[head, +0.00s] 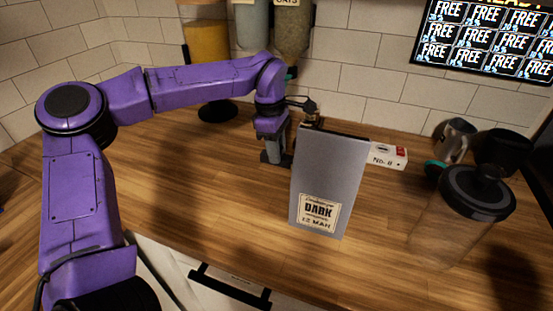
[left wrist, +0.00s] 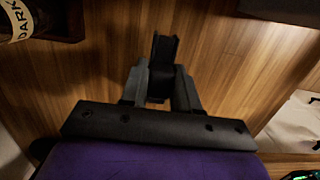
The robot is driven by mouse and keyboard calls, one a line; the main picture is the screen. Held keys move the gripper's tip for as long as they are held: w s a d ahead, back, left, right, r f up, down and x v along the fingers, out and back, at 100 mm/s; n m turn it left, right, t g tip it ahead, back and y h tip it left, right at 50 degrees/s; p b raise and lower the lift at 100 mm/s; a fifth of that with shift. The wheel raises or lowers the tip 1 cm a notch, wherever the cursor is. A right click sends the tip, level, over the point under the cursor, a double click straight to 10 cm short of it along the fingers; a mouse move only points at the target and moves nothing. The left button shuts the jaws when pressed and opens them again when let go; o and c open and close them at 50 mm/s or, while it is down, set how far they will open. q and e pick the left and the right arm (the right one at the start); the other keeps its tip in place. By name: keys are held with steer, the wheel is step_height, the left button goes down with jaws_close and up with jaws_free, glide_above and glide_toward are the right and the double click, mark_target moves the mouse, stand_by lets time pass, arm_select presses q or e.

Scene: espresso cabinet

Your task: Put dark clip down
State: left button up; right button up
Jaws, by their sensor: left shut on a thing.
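My left gripper (head: 276,158) points down close to the wooden counter, just left of the dark bag. In the left wrist view its fingers (left wrist: 161,82) are shut on the dark clip (left wrist: 164,48), a black piece standing out between the fingertips. In the head view the clip is hard to tell from the dark fingers. I cannot tell whether the clip touches the counter. The grey coffee bag (head: 328,170) with the "DARK" label stands upright; part of its label (left wrist: 17,18) shows in the left wrist view. My right gripper is not in view.
A small white box (head: 387,155) lies behind the bag. A metal pitcher (head: 456,139) and a black-lidded clear jar (head: 452,225) stand at right. Dispensers (head: 207,43) are at the back wall. The counter (head: 200,185) left of the gripper is clear.

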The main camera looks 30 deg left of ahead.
arm_select(q)
step_height(320, 180, down, 3)
steer(key=shift+w, duration=0.15)
steer(key=o, duration=1)
steer(key=shift+f, duration=0.1)
steer(key=r, duration=0.4)
steer(key=a+r, duration=0.1)
steer(key=r, duration=0.7)
steer(key=shift+s+a+r, duration=0.2)
steer(key=shift+s, duration=0.05)
